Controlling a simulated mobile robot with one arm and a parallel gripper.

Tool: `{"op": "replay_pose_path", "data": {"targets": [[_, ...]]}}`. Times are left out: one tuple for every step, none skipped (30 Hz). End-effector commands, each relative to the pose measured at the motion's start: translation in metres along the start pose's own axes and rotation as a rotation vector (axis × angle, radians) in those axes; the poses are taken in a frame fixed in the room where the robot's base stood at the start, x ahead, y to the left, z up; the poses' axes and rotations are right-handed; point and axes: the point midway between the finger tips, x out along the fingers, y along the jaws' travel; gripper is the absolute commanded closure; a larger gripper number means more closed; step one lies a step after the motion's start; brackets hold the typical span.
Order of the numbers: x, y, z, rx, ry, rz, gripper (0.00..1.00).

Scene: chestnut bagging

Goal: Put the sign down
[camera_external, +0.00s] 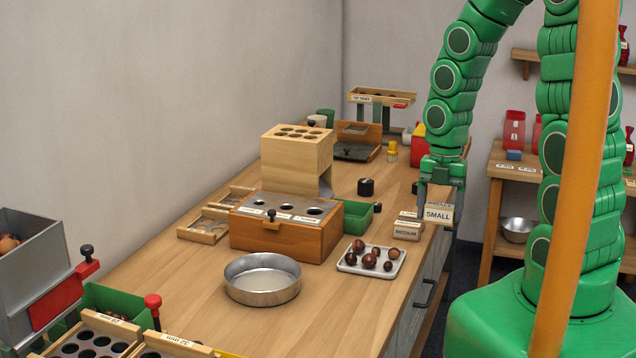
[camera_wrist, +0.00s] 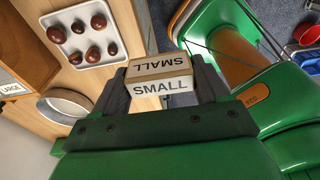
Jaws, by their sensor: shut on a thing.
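The sign (camera_external: 438,214) is a small block with "SMALL" on its face. It sits between the fingers of my gripper (camera_external: 441,190), which is shut on it at the table's right edge. In the wrist view the sign (camera_wrist: 160,78) shows "SMALL" on two faces, between the dark fingers of my gripper (camera_wrist: 160,88). Just left of the held sign, a sign reading "MEDIUM" (camera_external: 406,232) stands on the table, with another light block behind it. I cannot tell whether the held sign touches the table.
A white tray (camera_external: 346,263) with several chestnuts lies left of the signs. A round metal pan (camera_external: 262,280) and a wooden box with holes (camera_external: 250,239) stand farther left. The table's right edge, above drawers (camera_external: 424,290), is close to my gripper.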

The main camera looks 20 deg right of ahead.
Motion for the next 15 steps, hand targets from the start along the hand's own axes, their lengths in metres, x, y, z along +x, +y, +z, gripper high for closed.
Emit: {"op": "replay_pose_path", "data": {"targets": [[-0.0010, -0.0018, -0.0018, -0.001, 0.000, 0.000, 0.60], [-0.0014, -0.0026, -0.0027, -0.001, 0.000, 0.000, 0.60], [-0.0017, -0.0034, -0.0035, -0.001, 0.000, 0.000, 0.60], [-0.0020, -0.0039, -0.0040, -0.001, 0.000, 0.000, 0.60], [-0.0022, -0.0043, -0.0044, -0.001, 0.000, 0.000, 0.60], [-0.0024, -0.0046, -0.0047, -0.001, -0.001, 0.000, 0.60], [-0.0025, -0.0048, -0.0049, -0.001, -0.001, 0.000, 0.60], [-0.0026, -0.0049, -0.0050, -0.001, -0.001, 0.000, 0.60], [-0.0026, -0.0050, -0.0050, -0.001, -0.001, 0.000, 0.60], [-0.0027, -0.0049, -0.0050, -0.001, -0.001, 0.000, 0.60], [-0.0026, -0.0047, -0.0051, -0.001, -0.001, 0.000, 0.60], [-0.0026, -0.0041, -0.0054, -0.002, -0.001, 0.000, 0.60], [-0.0025, -0.0033, -0.0058, -0.003, -0.001, 0.000, 0.60], [-0.0024, -0.0021, -0.0065, -0.005, -0.001, 0.000, 0.60], [-0.0022, 0.0002, -0.0077, -0.008, -0.001, -0.001, 0.60]]}}
